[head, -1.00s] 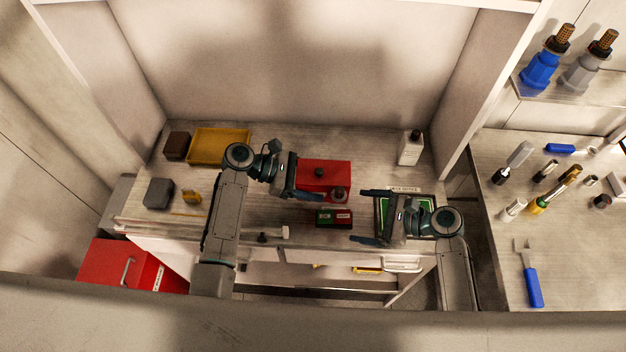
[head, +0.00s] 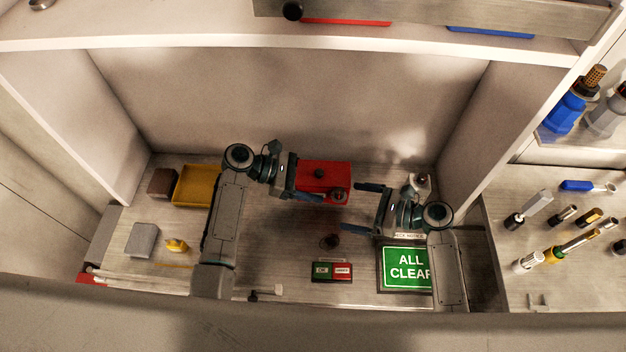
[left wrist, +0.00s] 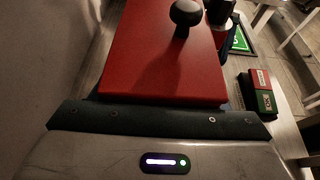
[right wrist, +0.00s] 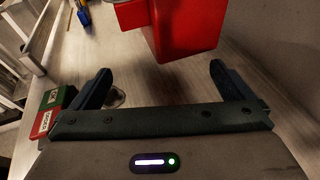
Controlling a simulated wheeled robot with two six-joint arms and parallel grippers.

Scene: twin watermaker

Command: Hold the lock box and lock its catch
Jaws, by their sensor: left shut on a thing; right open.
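The red lock box (head: 325,172) has a black knob on its top and a dark round part at its front right corner. My left gripper (head: 303,192) is shut on the box's left front side. In the left wrist view the box (left wrist: 155,55) fills the space ahead, but the fingertips are hidden. My right gripper (head: 360,207) is open and empty, to the right of the box and apart from it. In the right wrist view the box (right wrist: 185,30) is beyond the open fingers and looks raised off the bench. I cannot tell how the catch sits.
A green-and-red block (head: 332,272) and a green ALL CLEAR sign (head: 405,282) lie at the bench front. A small dark round thing (head: 330,241) is behind the block. A yellow tray (head: 196,185) and brown block (head: 162,182) are left. A white bottle (head: 419,184) stands behind my right arm.

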